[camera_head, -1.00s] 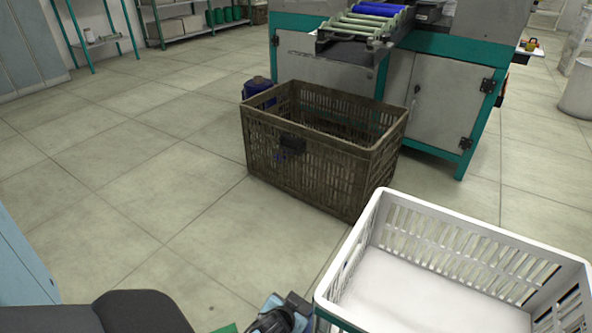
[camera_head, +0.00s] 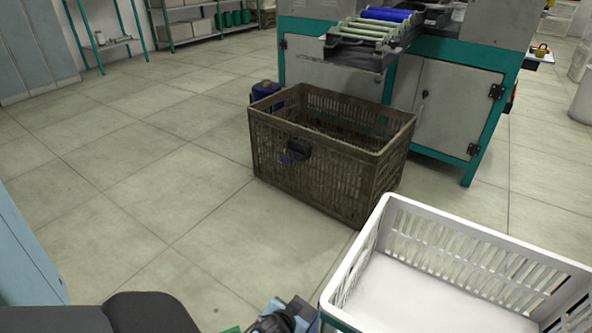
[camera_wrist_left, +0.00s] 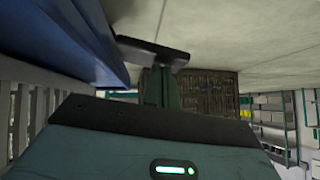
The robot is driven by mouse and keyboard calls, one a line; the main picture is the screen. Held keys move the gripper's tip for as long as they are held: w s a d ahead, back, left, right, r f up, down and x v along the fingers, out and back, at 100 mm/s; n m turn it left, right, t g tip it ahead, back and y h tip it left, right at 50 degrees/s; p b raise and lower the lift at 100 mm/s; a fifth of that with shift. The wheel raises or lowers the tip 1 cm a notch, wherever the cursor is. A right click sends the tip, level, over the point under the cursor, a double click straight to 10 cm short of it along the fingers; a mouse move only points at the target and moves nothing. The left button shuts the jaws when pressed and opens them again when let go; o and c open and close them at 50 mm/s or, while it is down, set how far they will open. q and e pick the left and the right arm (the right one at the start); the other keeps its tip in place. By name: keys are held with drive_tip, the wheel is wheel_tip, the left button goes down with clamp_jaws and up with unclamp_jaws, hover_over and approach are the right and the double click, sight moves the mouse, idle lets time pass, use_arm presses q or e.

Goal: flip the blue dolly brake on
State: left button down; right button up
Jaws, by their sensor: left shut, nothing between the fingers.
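I cannot make out the blue dolly or its brake with certainty in the head view. In the left wrist view a large blue surface (camera_wrist_left: 75,40) fills the upper left, close beside my left gripper (camera_wrist_left: 155,55). Its fingers are shut with nothing between them. I cannot tell whether they touch the blue surface, and no brake lever is clear there. In the head view only a dark and light-blue part of what looks like my left arm shows at the bottom edge; the fingertips are hidden. My right gripper is not in view.
A white slatted crate (camera_head: 385,230) stands at the lower right. A brown slatted crate (camera_head: 345,190), with a dark piece on its front, stands beyond it. A blue canister (camera_head: 263,91) and a teal-framed machine (camera_head: 448,105) stand behind.

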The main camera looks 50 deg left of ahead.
use_arm(q)
drive_tip(key=shift+f, duration=0.1)
drive_tip(key=shift+s+a+h+p, duration=0.1)
drive_tip(key=shift+a+h+p, duration=0.05)
drive_tip(key=shift+h+p, duration=0.25)
drive_tip(key=shift+a+f+n+h+p, duration=0.2)
drive_tip(key=shift+f+n+h+p, duration=0.05)
drive_tip(key=shift+n+h+p, duration=0.05)
drive_tip(key=shift+a+f+h, duration=0.15)
drive_tip(key=shift+f+h, duration=0.15)
drive_tip(key=shift+s+f, duration=0.1)
drive_tip(key=shift+f, duration=0.25)
drive_tip(key=shift+a+f, duration=0.2)
drive_tip(key=shift+f, duration=0.15)
drive_tip(key=shift+a+f, duration=0.1)
